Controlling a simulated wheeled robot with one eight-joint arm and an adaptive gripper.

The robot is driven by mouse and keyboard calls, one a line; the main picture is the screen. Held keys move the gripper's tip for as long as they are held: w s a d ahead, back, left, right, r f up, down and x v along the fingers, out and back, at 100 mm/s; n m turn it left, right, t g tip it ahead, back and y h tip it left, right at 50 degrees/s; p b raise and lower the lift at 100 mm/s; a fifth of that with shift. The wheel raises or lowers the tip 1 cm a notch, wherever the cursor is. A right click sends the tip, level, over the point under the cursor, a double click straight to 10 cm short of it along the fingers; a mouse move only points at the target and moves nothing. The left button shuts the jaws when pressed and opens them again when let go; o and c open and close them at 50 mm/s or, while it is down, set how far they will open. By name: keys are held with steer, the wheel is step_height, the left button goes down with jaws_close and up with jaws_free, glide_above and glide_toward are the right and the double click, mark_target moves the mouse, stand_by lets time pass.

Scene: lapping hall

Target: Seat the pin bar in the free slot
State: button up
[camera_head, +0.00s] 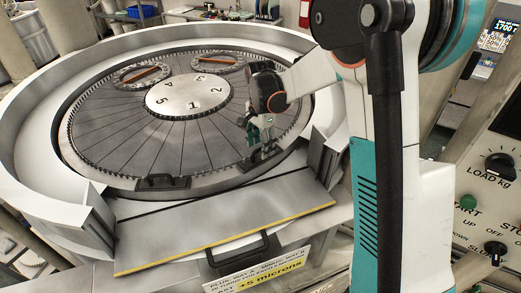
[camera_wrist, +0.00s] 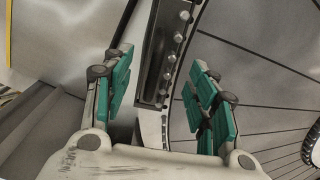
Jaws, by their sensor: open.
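My gripper (camera_head: 262,138) is over the front right rim of the round lapping plate (camera_head: 125,125), pointing down. In the wrist view its teal-padded fingers (camera_wrist: 163,98) are apart, with nothing held between the pads. A dark bar with a row of several silver pins (camera_wrist: 167,60) shows between and beyond the fingers, along the plate's toothed edge. In the head view a dark piece (camera_head: 262,156) sits just under my gripper, partly hidden by it. Another dark piece (camera_head: 163,184) sits on the front rim to the left; I cannot tell whether it is a bar or an empty slot.
Two toothed carriers with brown strips, left (camera_head: 143,76) and right (camera_head: 214,64), lie on the plate beside the numbered centre disc (camera_head: 188,94). A grey front ledge (camera_head: 220,222) with a yellow edge and a black handle (camera_head: 238,250) is clear. A control panel (camera_head: 490,190) stands at the right.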

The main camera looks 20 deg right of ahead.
step_height(320, 180, up, 9)
stand_by(0.3)
steer(key=shift+s+b, duration=0.4)
steer(key=s+f+n+t+b, duration=0.2)
steer(key=s+n+t+b, duration=0.2)
steer(key=s+n+b, duration=0.75)
steer(key=s+f+t+b, duration=0.1)
steer(key=s+f, duration=0.2)
steer(key=s, duration=0.2)
steer(key=s+f+n+t+b, duration=0.1)
steer(key=s+f+b, duration=0.1)
steer(key=s+f, duration=0.2)
steer(key=s+f+n+t+b, duration=0.1)
steer(key=s+f, duration=0.2)
steer(key=s, duration=0.3)
steer(key=shift+f+b, duration=0.15)
steer(key=shift+b, duration=0.25)
